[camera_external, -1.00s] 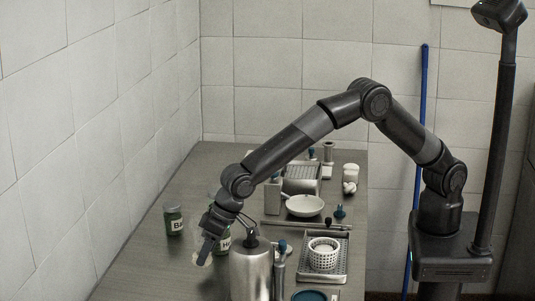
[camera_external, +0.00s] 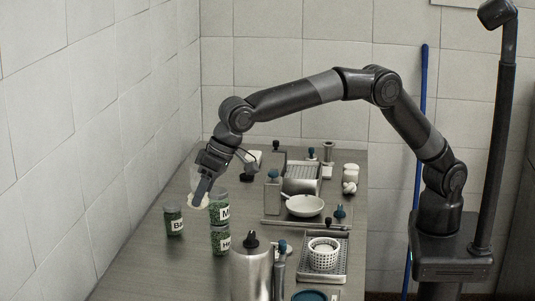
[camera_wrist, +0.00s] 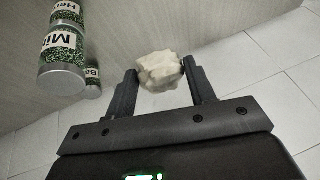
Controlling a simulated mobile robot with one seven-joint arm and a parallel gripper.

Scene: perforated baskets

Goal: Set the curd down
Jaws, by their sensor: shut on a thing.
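My gripper (camera_wrist: 160,70) is shut on a pale, lumpy curd (camera_wrist: 160,73), which sits between the two fingertips in the wrist view. In the external view the gripper (camera_external: 203,188) points down over the left part of the counter, with the curd (camera_external: 198,201) at its tips. The curd appears held above the counter, behind the green jars in the picture. A white perforated basket (camera_external: 323,262) stands on a metal tray (camera_external: 340,273) to the right, with something pale inside it.
A steel bottle (camera_external: 251,275) stands in front. A white bowl (camera_external: 305,206) is farther right. Tiled wall borders the left.

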